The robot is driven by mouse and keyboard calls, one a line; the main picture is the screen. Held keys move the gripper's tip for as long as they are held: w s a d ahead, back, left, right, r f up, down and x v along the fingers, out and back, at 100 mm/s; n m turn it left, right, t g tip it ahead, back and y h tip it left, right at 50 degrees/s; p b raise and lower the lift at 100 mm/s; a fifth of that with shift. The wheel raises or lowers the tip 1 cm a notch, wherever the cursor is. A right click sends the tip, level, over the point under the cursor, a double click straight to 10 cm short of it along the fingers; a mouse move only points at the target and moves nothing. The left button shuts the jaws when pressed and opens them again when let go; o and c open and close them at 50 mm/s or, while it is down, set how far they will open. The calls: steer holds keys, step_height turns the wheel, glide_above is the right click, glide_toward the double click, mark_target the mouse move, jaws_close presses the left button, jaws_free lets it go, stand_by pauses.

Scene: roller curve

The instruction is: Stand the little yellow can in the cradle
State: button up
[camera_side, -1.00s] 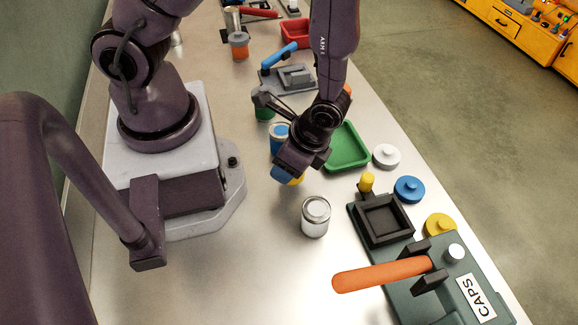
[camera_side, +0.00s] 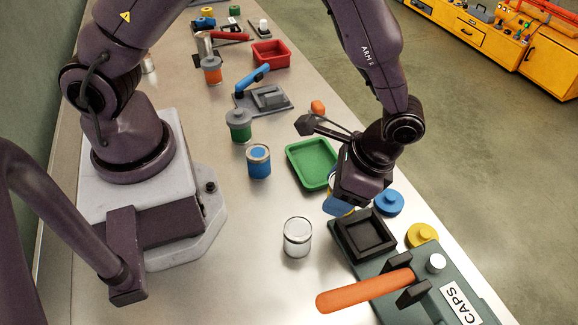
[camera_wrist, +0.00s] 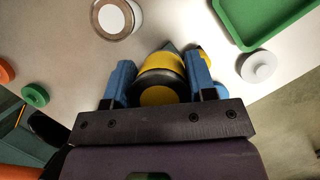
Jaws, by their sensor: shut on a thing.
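My gripper (camera_side: 338,206) is shut on the little yellow can (camera_wrist: 162,72). In the wrist view the can sits between the two blue fingers, with a dark band around its near end. In the side view my gripper and wrist hide most of the can. The cradle, taken as the black square holder (camera_side: 342,240) on the teal base, is just below and right of my fingers. It looks empty. My fingers overlap its back edge in the picture, and I cannot tell how high they are above it.
A silver can (camera_side: 297,237) stands left of the cradle. Blue (camera_side: 389,202) and yellow (camera_side: 422,235) caps lie to the right. A green tray (camera_side: 290,160) and blue can (camera_side: 258,161) are behind.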

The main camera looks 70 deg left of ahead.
steer(key=n, duration=0.2)
glide_toward(350, 236)
steer(key=a, duration=0.2)
steer(key=shift+n+g+h, duration=0.3)
steer(key=shift+h, duration=0.1)
steer(key=shift+s+d+f, duration=0.1)
steer(key=shift+s+f, duration=0.05)
steer(key=shift+f, duration=0.85)
steer(key=shift+s+d+f, duration=0.1)
steer(key=shift+s+f, duration=0.1)
steer(key=shift+f, duration=0.8)
steer(key=shift+f, duration=1.1)
steer(key=o, duration=1.4)
steer(key=shift+s, duration=0.1)
steer(key=shift+o, duration=0.2)
steer(key=shift+a, duration=0.1)
step_height(350, 236, up, 9)
